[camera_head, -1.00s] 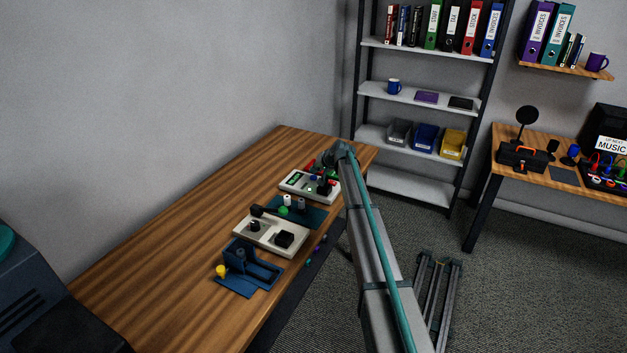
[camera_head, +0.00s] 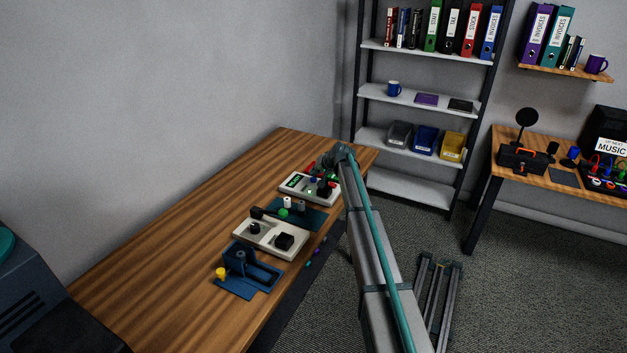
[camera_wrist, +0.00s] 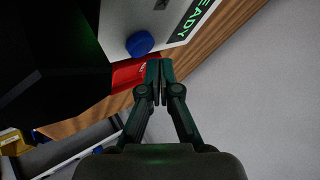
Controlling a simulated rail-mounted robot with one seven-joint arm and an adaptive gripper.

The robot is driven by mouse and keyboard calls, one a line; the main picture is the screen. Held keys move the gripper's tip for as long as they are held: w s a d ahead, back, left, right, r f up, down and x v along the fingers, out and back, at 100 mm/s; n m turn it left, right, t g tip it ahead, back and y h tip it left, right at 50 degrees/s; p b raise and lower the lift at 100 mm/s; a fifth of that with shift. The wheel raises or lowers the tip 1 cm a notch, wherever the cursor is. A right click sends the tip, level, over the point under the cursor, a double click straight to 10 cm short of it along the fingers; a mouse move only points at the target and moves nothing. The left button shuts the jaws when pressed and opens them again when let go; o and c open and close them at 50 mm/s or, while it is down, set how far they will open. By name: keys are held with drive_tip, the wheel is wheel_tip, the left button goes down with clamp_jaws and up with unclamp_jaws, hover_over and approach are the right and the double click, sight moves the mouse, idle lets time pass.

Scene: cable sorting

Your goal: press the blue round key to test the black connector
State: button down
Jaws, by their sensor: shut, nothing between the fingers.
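The blue round key (camera_wrist: 140,44) stands on the white tester (camera_wrist: 170,22), beside a display with green letters ending in "EADY". My gripper (camera_wrist: 160,68) is shut and empty. Its fingertips appear just to the lower right of the key in the wrist view; I see no contact. In the head view the tester (camera_head: 296,190) sits near the far end of the wooden bench, with a small green light on it. A black part (camera_head: 324,190) at its right side may be the black connector. A large dark shape fills the left of the wrist view.
A red object (camera_wrist: 125,77) lies beside the tester. Nearer on the bench are a dark green board (camera_head: 312,218), a pale board with black parts (camera_head: 268,238) and a blue fixture (camera_head: 262,268). The bench's left side is clear.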

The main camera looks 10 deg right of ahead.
sight(315, 179)
drive_tip(key=shift+f, duration=0.1)
idle(0.3)
drive_tip(key=shift+f+b, duration=0.35)
drive_tip(key=shift+b, duration=0.15)
drive_tip(key=shift+f+b, duration=0.35)
drive_tip(key=shift+f, duration=0.1)
idle(0.7)
drive_tip(key=shift+r, duration=0.9)
drive_tip(key=shift+r+p, duration=0.65)
drive_tip(key=shift+r, duration=1.9)
